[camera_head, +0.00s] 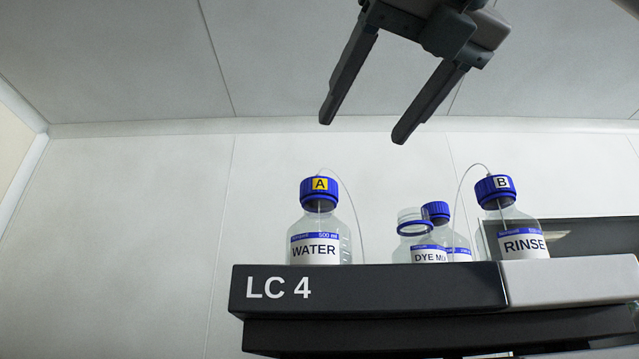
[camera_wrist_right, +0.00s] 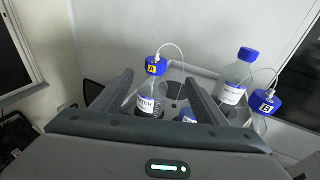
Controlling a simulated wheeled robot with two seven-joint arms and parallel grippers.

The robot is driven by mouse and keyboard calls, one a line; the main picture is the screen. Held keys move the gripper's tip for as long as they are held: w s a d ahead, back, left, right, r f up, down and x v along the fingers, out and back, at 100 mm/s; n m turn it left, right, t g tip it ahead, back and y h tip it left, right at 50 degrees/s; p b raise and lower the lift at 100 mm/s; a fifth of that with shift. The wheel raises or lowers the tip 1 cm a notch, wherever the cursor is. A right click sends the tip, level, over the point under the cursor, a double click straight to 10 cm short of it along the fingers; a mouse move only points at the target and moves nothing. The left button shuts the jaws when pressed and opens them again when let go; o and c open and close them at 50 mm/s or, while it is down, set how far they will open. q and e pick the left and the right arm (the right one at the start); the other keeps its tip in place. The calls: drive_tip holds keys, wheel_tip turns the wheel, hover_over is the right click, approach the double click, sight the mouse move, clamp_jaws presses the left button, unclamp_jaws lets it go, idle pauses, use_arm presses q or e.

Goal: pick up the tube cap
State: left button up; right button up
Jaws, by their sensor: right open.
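Two blue caps have thin clear tubes through them. The cap marked A (camera_head: 319,193) sits on the upright WATER bottle (camera_head: 320,239); the cap marked B (camera_head: 495,188) sits on the RINSE bottle (camera_head: 523,234). I cannot tell which one is the tube cap. Between them stands the DYE MIX bottle (camera_head: 427,250), open-necked with a blue ring. My right gripper (camera_head: 362,129) is open and empty, above the bottles and apart from them. In the right wrist view, cap A (camera_wrist_right: 156,66) shows between the fingers, beyond them; cap B (camera_wrist_right: 263,102) is right. My left gripper is out of view.
The bottles stand on top of the dark LC 4 unit (camera_head: 370,289), behind its raised front edge. Another bottle with a plain blue cap (camera_head: 436,210) stands behind DYE MIX. A dark panel (camera_head: 590,237) is at the right. The wall left of WATER is clear.

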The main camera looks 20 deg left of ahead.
sight(322, 180)
drive_tip(key=p+x, duration=0.4)
drive_tip(key=x, duration=0.5)
drive_tip(key=shift+w+a, duration=0.25)
drive_tip(key=shift+f, duration=0.1)
drive_tip(key=shift+w+a+p, duration=0.4)
drive_tip(key=shift+a+p, duration=0.15)
drive_tip(key=shift+p, duration=0.15)
drive_tip(key=p+x, duration=0.2)
drive_tip(key=shift+w+a, duration=0.15)
drive_tip(key=shift+a, duration=0.2)
drive_tip(key=shift+w+a+f+p, duration=0.3)
drive_tip(key=shift+w+a, duration=0.05)
drive_tip(key=shift+w, duration=0.15)
drive_tip(key=shift+s, duration=0.1)
